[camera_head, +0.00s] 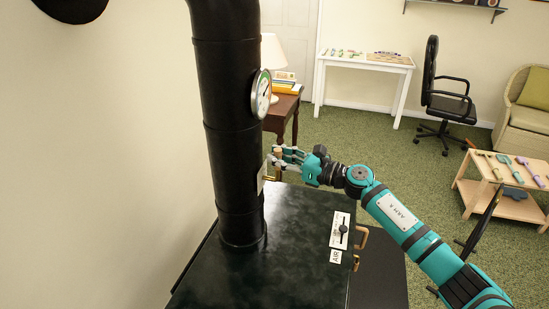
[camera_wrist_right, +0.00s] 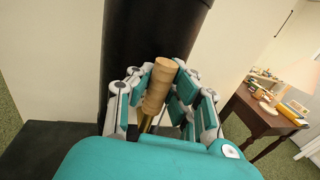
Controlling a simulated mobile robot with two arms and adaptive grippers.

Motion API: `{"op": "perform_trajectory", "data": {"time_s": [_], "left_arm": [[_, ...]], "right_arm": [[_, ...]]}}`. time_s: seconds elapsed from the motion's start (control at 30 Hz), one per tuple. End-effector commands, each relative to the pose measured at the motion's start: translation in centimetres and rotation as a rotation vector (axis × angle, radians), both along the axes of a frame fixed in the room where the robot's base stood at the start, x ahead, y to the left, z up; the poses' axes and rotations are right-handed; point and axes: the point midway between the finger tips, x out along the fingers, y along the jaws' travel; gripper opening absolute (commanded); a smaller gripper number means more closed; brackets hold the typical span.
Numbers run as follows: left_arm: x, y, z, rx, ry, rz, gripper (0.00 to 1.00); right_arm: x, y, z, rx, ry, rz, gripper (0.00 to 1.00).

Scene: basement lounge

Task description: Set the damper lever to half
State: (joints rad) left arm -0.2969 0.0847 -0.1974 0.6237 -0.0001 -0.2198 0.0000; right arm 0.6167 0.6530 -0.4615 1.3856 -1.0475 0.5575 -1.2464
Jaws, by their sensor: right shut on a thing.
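The damper lever shows in the right wrist view as a light wooden handle (camera_wrist_right: 158,88) on a brass rod (camera_wrist_right: 147,122). It stands at the side of the black stovepipe (camera_head: 228,140), by a pale plate (camera_head: 261,178) in the head view. My right gripper (camera_head: 277,157) is shut on the wooden handle, with its fingers on both sides of it. The handle leans slightly to the right in the wrist view. The plate's markings cannot be read, and the fingers hide part of the lever in the head view. My left gripper is not in view.
The dark stove top (camera_head: 295,225) lies below my right gripper, with a plate marked AIR and a small slider (camera_head: 342,229) at its right. A round gauge (camera_head: 261,94) is on the pipe above. A side table with a lamp (camera_head: 272,65) stands behind.

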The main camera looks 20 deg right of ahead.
Motion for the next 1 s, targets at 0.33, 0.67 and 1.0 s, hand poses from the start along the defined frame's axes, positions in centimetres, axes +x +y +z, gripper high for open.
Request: {"op": "perform_trajectory", "data": {"time_s": [0.33,0.67,1.0], "left_arm": [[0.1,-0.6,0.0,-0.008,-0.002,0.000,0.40],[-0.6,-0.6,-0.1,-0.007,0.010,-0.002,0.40],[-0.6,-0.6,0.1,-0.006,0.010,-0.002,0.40]], "right_arm": [[-0.2,0.3,-0.3,-0.003,0.004,0.008,0.00],[-0.2,0.3,-0.5,-0.004,0.007,0.010,0.00],[-0.1,0.1,-0.6,0.009,0.032,0.008,0.00]]}}
